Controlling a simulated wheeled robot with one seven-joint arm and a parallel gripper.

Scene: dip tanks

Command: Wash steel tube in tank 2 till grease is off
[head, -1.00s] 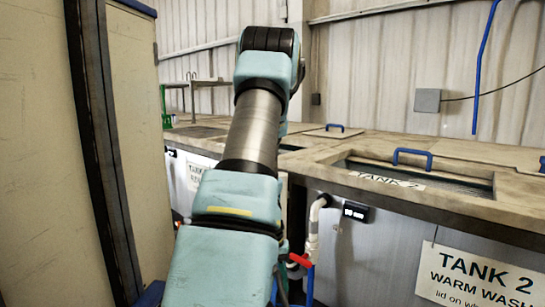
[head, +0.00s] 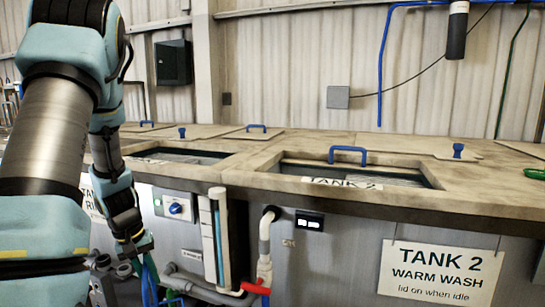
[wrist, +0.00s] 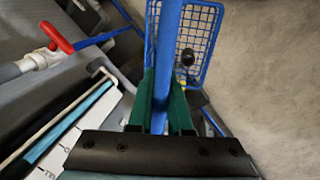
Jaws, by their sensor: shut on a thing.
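My gripper (head: 136,245) is low at the left in the head view, in front of the tank fronts. In the wrist view its green fingers (wrist: 163,110) are shut on the blue handle (wrist: 167,45) of a blue wire basket (wrist: 190,30). The basket hangs below the gripper, and a dark round end (wrist: 187,57) shows in it; I cannot tell whether this is the steel tube. Any grease on it cannot be made out. Tank 2 (head: 270,187) has its top opening uncovered at the centre right.
The tank 2 sign (head: 440,271) hangs on the front. A red valve handle (head: 255,288), pipes and a sight tube (head: 219,240) stand out between the tanks. Another tank opening (head: 178,156) is at the left. A green object (head: 535,174) lies at the right edge.

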